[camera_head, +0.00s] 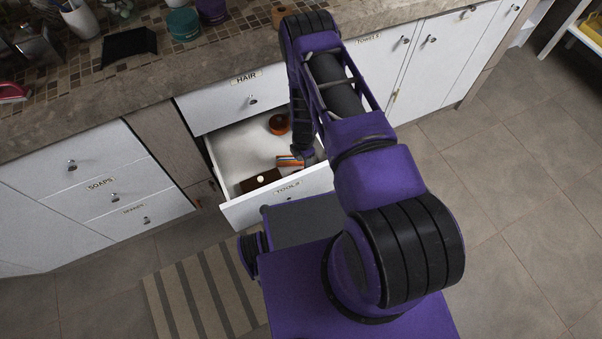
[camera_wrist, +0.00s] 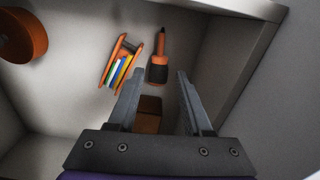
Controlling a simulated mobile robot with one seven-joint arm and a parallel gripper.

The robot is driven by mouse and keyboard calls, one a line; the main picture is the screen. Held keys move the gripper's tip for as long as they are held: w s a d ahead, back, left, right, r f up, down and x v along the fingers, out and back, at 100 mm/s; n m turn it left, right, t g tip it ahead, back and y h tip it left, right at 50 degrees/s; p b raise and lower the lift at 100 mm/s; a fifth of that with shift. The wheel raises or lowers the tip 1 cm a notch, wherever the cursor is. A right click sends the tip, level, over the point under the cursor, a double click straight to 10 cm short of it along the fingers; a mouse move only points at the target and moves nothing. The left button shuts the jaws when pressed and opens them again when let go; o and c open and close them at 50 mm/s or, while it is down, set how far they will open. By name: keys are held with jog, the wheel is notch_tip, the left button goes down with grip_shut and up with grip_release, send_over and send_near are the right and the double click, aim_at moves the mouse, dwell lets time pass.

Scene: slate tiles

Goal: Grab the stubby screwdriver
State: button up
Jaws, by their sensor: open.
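The stubby screwdriver (camera_wrist: 157,70) has an orange and black handle and a dark shaft. It lies in the open drawer labelled TOOLS (camera_head: 290,187), its shaft pointing to the top of the wrist view. My gripper (camera_wrist: 160,76) is open and empty above the drawer, its fingertips on either side of the handle's lower end in the picture. I cannot tell how far above the handle they are. In the head view my arm covers the gripper's fingers, and I cannot make out the screwdriver.
An orange holder with colored pieces (camera_wrist: 120,62) lies just left of the screwdriver. An orange ring-shaped roll (camera_wrist: 24,34) sits farther left. A brown box (camera_wrist: 149,118) lies below, between the fingers in the picture. The drawer's side wall (camera_wrist: 222,62) stands to the right.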

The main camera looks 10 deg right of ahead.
jog(key=shift+d+f+b, duration=0.1)
jog(key=shift+f+b, duration=0.2)
jog(key=shift+f, duration=2.85)
grip_shut()
